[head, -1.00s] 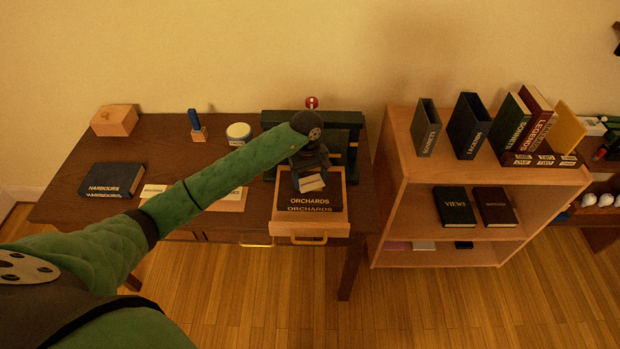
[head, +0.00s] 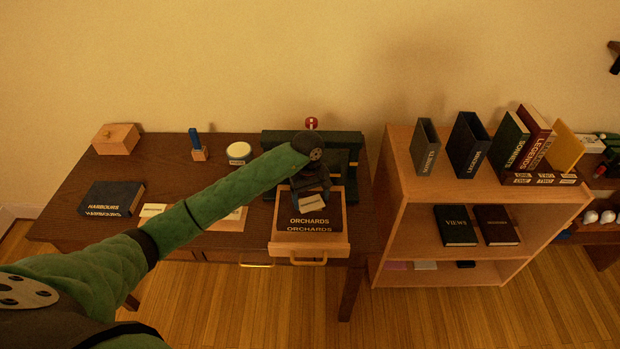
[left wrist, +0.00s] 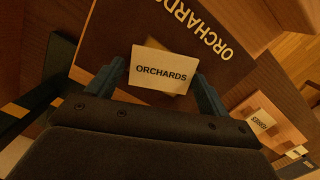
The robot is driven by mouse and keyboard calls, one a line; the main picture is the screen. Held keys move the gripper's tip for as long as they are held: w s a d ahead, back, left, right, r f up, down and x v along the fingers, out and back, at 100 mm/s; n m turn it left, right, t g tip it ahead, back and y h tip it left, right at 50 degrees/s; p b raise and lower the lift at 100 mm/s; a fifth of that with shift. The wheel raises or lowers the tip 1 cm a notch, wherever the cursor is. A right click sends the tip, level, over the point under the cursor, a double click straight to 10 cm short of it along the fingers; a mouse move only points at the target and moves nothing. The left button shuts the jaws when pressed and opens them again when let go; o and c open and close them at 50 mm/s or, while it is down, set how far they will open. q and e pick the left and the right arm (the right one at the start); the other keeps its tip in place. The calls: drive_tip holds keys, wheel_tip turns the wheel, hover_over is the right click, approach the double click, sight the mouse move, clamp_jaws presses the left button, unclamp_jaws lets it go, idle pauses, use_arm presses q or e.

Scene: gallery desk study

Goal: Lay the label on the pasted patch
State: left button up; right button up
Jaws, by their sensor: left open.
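The cream label (left wrist: 160,72) reading ORCHARDS is between the fingertips of my left gripper (left wrist: 158,88) in the left wrist view. The gripper is open, with a finger on either side of the label. The label appears to lie on the dark ORCHARDS book (left wrist: 118,30), slightly turned. In the head view the label (head: 311,203) shows just below my gripper (head: 311,192), on the book (head: 292,216). My right gripper is not in view.
The book sits in a wooden tray (head: 276,244) with a front handle, before a dark green press (head: 354,143). Other labels lie on a board (head: 228,224) to the left. A HARBOURS book (head: 110,198) lies far left. A bookshelf (head: 395,200) stands close on the right.

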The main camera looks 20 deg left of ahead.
sight(308, 199)
use_arm(q)
drive_tip(key=shift+s+a+f+p, duration=0.1)
drive_tip(key=shift+s+f+p, duration=0.3)
drive_tip(key=shift+f, duration=0.3)
drive_tip(key=shift+r, duration=0.1)
drive_tip(key=shift+a+r, duration=0.2)
drive_tip(key=shift+r, duration=0.2)
drive_tip(key=shift+w+r, duration=0.35)
drive_tip(key=shift+r, duration=0.05)
drive_tip(key=shift+w+r, duration=0.1)
drive_tip(key=shift+r, duration=0.2)
drive_tip(key=shift+r+b, duration=0.45)
drive_tip(key=shift+r, duration=0.3)
wheel_tip(308, 199, up, 9)
drive_tip(key=b, duration=0.4)
drive_tip(key=shift+w+a+r, duration=0.15)
drive_tip(key=shift+w+a, duration=0.15)
drive_tip(key=shift+w, duration=0.15)
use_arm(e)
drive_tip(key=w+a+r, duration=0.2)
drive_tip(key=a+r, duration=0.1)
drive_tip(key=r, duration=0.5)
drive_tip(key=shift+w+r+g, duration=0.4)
